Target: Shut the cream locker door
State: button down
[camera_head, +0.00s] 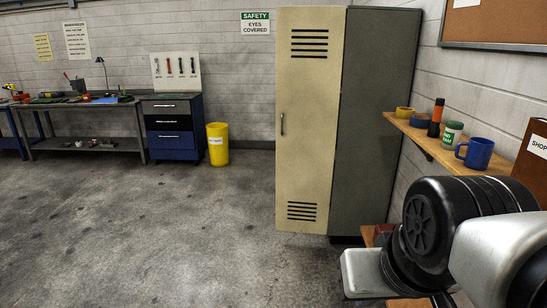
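The tall cream locker door (310,130) stands in the middle of the head view. It appears to stand wide open, swung out to the left, roughly in line with the locker's near side. Its outer face is toward me, with louvre slots at top and bottom. A slim upright handle (282,124) is near its left, free edge. The grey locker body (383,120) is to the right, against the right wall. Its inside is hidden behind the door. Links of my arm fill the lower right corner. My gripper is not in view.
A wooden shelf (429,149) with a blue mug (475,153) and other items runs along the right wall, near my arm. A yellow bin (217,146), blue drawer cabinet (171,135) and workbench (90,147) line the back. The floor left of the door is clear.

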aim_at(310, 40)
jog(key=i, duration=1.65)
jog(key=i+z, duration=0.1)
jog(key=i, duration=0.45)
jog(key=i+j, duration=0.15)
jog(key=i, duration=0.4)
jog(key=i+z, duration=0.15)
jog(key=i, duration=0.4)
jog(key=i+j+z, duration=0.15)
jog(key=i, duration=0.4)
jog(key=i+j+z, duration=0.15)
jog(key=i, duration=0.35)
